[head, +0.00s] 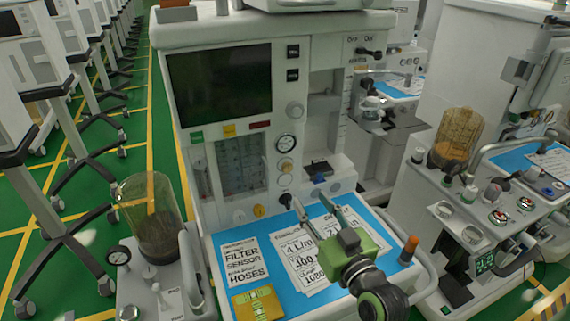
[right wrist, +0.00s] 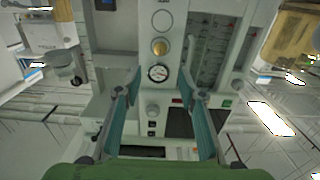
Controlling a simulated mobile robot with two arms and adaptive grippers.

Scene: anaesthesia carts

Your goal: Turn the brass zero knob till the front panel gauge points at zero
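The front panel gauge (head: 286,143) is a round white dial on the cart's front panel. It also shows in the right wrist view (right wrist: 158,73), where the panel looks upside down. Its needle is too small to read surely. The brass zero knob (head: 286,166) sits just below the gauge; the right wrist view shows it as a gold disc (right wrist: 159,47). My right gripper (head: 311,199) is open and empty, above the blue work surface, below and in front of the knob and not touching it. In the right wrist view its fingers (right wrist: 161,78) frame the gauge. My left gripper is not in view.
A canister (head: 152,222) stands at the left. Another cart (head: 481,235) stands at the right. A dark screen (head: 219,84) is above the panel.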

